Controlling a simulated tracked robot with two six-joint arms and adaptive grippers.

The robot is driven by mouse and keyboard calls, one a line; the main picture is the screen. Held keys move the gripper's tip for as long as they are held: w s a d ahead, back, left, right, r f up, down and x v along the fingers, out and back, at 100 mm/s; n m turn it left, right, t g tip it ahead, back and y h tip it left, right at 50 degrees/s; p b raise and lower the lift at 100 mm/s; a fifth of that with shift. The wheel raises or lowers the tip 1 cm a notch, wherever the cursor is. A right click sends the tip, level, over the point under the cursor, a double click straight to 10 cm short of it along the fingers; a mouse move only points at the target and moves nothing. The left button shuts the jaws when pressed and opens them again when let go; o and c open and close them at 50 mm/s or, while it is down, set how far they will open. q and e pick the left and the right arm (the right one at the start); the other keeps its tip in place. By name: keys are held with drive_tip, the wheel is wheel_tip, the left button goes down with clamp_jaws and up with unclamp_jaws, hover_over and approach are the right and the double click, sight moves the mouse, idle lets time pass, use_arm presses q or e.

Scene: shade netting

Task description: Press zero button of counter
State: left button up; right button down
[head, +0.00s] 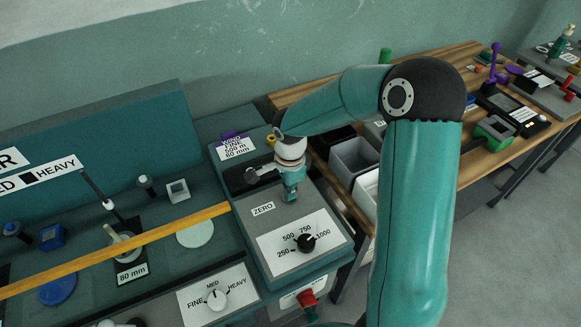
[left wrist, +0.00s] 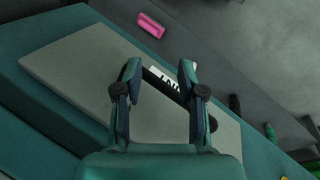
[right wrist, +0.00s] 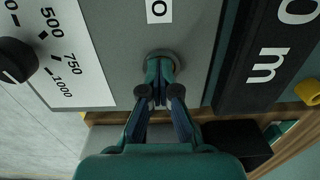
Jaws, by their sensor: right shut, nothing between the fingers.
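The counter is a grey panel (head: 325,273) on a teal housing, with a dark display (head: 238,181) partly hidden by my right gripper. In the right wrist view the display (right wrist: 262,70) reads "0 m", cut off at the edge. A ZERO label (head: 263,209) lies left of my right gripper (head: 290,197). That gripper is shut and empty, pointing down at the panel. In the right wrist view, its closed fingertips (right wrist: 160,66) cover most of a round dark button (right wrist: 160,52); I cannot tell whether they touch it. My left gripper (left wrist: 159,72) is open and empty.
A selector knob (head: 305,243) with a 250 to 1000 scale is on the counter panel. A yellow strip (head: 120,249) crosses the bench at left. Grey bins (head: 354,160) stand right of the counter. A red knob (head: 307,299) is below it.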

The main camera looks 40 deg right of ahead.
wheel_tip(320, 180, up, 3)
drive_tip(key=shift+f+p, duration=0.1)
drive_tip(key=shift+p, duration=0.6)
wheel_tip(320, 180, up, 11)
drive_tip(key=shift+b, duration=0.35)
